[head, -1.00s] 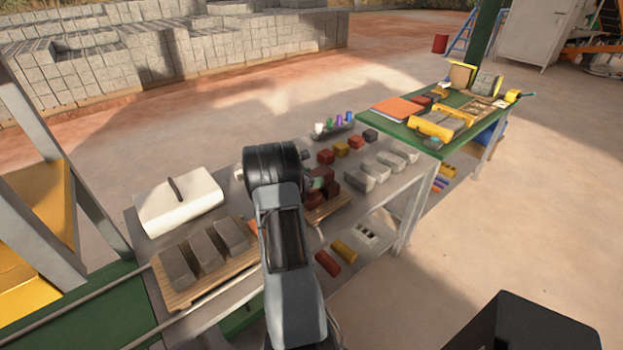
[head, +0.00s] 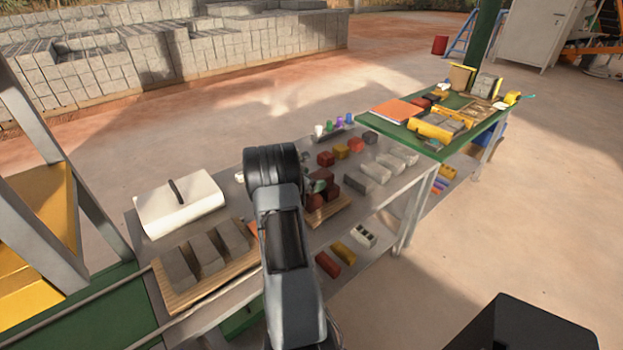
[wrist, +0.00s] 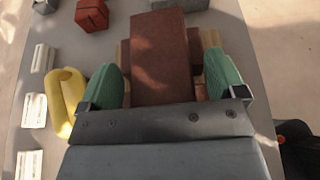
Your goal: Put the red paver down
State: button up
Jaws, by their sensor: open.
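The red paver (wrist: 160,60) is a long brick lying between the green finger pads of my gripper (wrist: 170,85) in the wrist view. A narrow gap shows on each side of it, so the jaws are open and apart from it. It lies on top of other reddish-brown pavers (wrist: 212,40), and a wooden pallet (wrist: 125,50) shows at its sides. In the head view the dark red stack shows beside my wrist, on the small pallet (head: 330,211); my arm hides part of it. The paver's near end is hidden behind the gripper body.
Coloured blocks (head: 340,151) and grey blocks (head: 375,170) stand behind and right of the stack. A yellow ring-shaped thing (wrist: 66,98) is close to the left finger.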

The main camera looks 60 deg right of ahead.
jog(key=w+a+r+n+t+y+b, duration=0.1)
jog(key=w+a+r+n+t+y, duration=0.1)
jog(key=w+a+r+n+t, duration=0.6)
jog(key=w+a+r+n+t+y+b, duration=0.1)
jog(key=w+a+r+n+t+y, duration=0.15)
jog(key=a+n, duration=0.9)
jog(key=w+a+r+n+t+y+b, duration=0.15)
jog(key=w+a+r+n+t, duration=0.45)
jog(key=a, duration=0.6)
jog(key=s+a+f+n+g+y, duration=0.1)
jog(key=s+a+n+y, duration=0.15)
jog(key=a+n, duration=0.5)
jog(key=s+a+n+g+y, duration=0.1)
jog(key=s+a+n+y, duration=0.1)
jog(key=a+n+y, duration=0.35)
jog(key=s+a+f+n+g, duration=0.2)
jog(key=s+a+n+g, duration=0.1)
jog(key=s+n, duration=0.5)
jog(key=s+a+f+n+g+h, duration=0.1)
jog(key=s+a+f+n+g, duration=0.1)
jog(key=s+n, duration=0.7)
jog(key=shift+s+a+f+n+g, duration=0.4)
jog(key=shift+n+g, duration=0.35)
jog(key=shift+n, duration=0.4)
